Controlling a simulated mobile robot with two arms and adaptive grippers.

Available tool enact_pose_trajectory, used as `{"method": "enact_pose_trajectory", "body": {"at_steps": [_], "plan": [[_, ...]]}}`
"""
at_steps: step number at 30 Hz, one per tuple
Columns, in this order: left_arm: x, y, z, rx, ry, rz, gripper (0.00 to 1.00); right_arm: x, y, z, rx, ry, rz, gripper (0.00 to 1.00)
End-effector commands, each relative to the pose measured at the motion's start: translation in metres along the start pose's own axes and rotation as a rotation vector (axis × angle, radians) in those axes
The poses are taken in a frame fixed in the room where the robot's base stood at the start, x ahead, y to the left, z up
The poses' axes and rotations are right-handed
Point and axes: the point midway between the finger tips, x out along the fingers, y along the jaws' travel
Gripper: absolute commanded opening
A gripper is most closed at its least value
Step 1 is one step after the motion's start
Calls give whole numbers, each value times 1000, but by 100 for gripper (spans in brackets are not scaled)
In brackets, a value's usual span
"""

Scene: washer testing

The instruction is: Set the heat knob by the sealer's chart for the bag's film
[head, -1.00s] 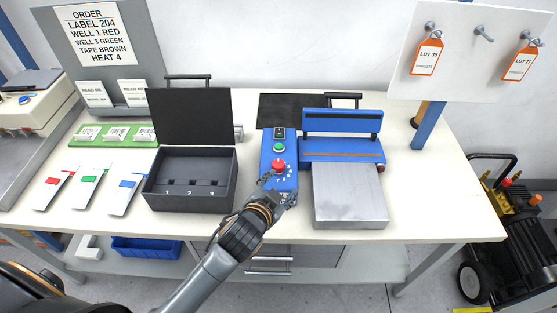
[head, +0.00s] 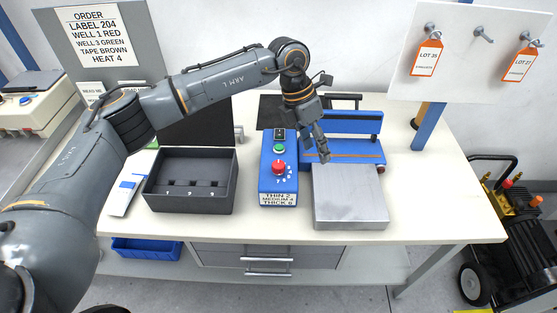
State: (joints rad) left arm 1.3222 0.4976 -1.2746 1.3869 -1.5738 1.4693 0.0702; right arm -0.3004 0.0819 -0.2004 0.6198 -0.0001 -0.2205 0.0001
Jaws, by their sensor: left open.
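The blue sealer control box (head: 265,182) stands mid-table. Its red heat knob (head: 279,167) sits among small white numbers; where it points is too small to tell. The chart (head: 279,199) on the box's front reads THIN 2, MEDIUM 4, THICK 6. The sealer (head: 342,150), with a blue bar and grey metal plate (head: 349,195), stands to its right. My left gripper (head: 321,150) is open and empty, above the sealer and right of the knob, apart from it. I cannot make out a bag on the sealer. My right gripper is out of view.
The order sheet (head: 95,36) reads HEAT 4. An open dark case (head: 190,205) with wells stands left of the control box. My left arm hides part of the table's left side. A board with orange lot tags (head: 427,55) stands at right. The right table end is clear.

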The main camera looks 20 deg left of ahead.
Motion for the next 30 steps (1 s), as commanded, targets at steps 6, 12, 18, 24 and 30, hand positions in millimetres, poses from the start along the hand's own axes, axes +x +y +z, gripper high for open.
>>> {"method": "enact_pose_trajectory", "body": {"at_steps": [6, 12, 18, 24, 30], "plan": [[-57, 67, -36, -64, 185, 251, 58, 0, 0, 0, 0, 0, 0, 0], [-50, 75, -44, -74, 209, 271, 58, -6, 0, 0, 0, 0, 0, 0], [-13, 84, -52, -72, 209, 268, 58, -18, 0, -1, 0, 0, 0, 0], [27, 94, -60, -73, 207, 267, 58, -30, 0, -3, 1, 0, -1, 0], [56, 102, -66, -71, 205, 267, 58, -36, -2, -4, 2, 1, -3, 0]]}}
